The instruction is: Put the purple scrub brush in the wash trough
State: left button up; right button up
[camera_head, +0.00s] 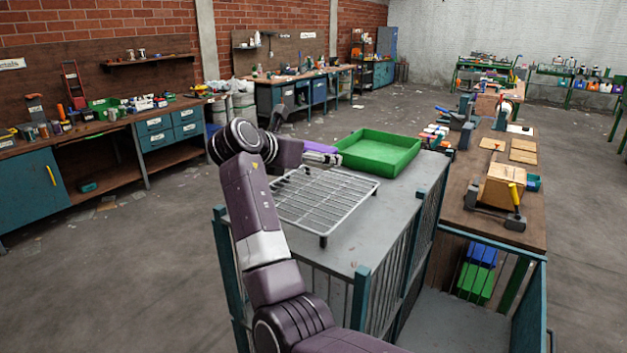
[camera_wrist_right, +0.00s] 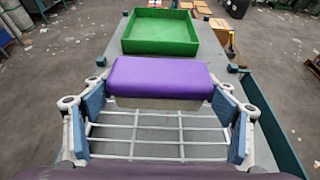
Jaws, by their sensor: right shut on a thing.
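The purple scrub brush (camera_wrist_right: 160,77) has a smooth purple top and a pale underside. My right gripper (camera_wrist_right: 160,105) is shut on it, with one finger at each end, and it is over the wire rack. In the head view the brush (camera_head: 321,147) shows as a purple strip beside my right gripper (camera_head: 318,158). The green open trough (camera_head: 348,160), which looks like the wash trough, stands just beyond the brush and looks empty. It also shows in the right wrist view (camera_wrist_right: 160,48), straight ahead of the brush. My left gripper is not in view.
A wire rack (camera_head: 322,197) stands on the grey top (camera_head: 378,228) of a railed cart, below my gripper. A wooden bench (camera_head: 510,225) with boxes and tools runs along the right. The grey top is bare to the right of the rack.

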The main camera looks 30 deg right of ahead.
aim_at(314, 191)
jog(key=shift+f+p, duration=0.4)
jog(key=shift+f, duration=3.25)
jog(key=o, duration=1.2)
